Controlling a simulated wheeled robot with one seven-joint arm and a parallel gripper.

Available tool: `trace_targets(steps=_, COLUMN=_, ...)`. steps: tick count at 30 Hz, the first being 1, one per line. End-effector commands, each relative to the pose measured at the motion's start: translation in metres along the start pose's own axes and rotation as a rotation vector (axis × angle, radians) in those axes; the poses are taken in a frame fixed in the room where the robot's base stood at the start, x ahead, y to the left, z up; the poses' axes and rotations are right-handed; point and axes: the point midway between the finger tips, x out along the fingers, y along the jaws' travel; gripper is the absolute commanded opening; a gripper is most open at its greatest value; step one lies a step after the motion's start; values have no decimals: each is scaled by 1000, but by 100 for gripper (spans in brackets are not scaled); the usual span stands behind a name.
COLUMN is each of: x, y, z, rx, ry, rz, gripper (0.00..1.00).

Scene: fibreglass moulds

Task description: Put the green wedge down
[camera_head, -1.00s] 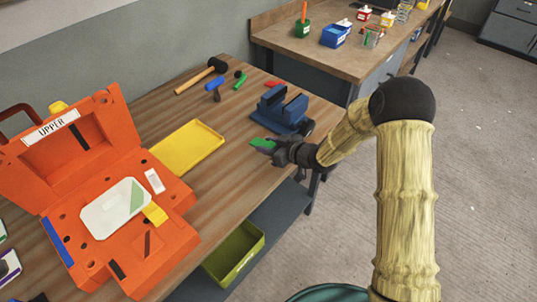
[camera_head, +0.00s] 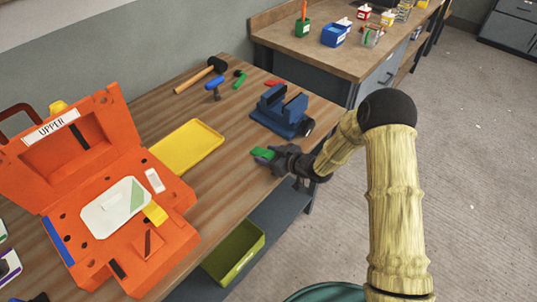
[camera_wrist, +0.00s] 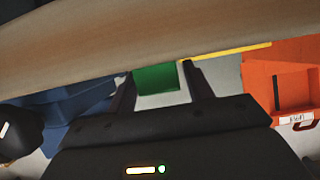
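The green wedge (camera_head: 263,153) is at the tips of my gripper (camera_head: 273,156), near the front edge of the wooden workbench (camera_head: 225,185). In the wrist view the green wedge (camera_wrist: 156,77) sits between the two dark fingers of my gripper (camera_wrist: 160,82), which are closed on its sides. The wedge appears held over the bench top; whether its underside touches the wood cannot be told. Part of the wedge is hidden by the fingers.
A blue vise (camera_head: 282,110) stands just behind my gripper. A yellow tray (camera_head: 187,147) lies to the left, then an open orange mould (camera_head: 172,240). A mallet (camera_head: 201,75) and small tools lie at the back. Bare wood shows between tray and gripper.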

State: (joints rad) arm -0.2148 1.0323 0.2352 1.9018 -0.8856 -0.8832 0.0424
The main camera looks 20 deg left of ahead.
Motion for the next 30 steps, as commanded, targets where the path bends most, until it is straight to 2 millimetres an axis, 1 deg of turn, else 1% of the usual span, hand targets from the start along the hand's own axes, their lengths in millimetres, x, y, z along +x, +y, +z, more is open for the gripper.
trace_targets(steps=12, x=0, y=0, z=-1, rx=-1, ry=-1, rz=-1, gripper=58)
trace_targets(steps=14, x=-5, y=1, z=0, rx=0, ry=-1, rz=2, gripper=58)
trace_targets(steps=18, x=-26, y=2, z=1, rx=1, ry=0, rz=5, gripper=58)
trace_targets(steps=23, x=-51, y=-6, z=5, rx=0, ry=-1, rz=1, gripper=58)
trace_targets(steps=30, x=-100, y=-6, z=4, rx=-1, ry=0, rz=2, gripper=58)
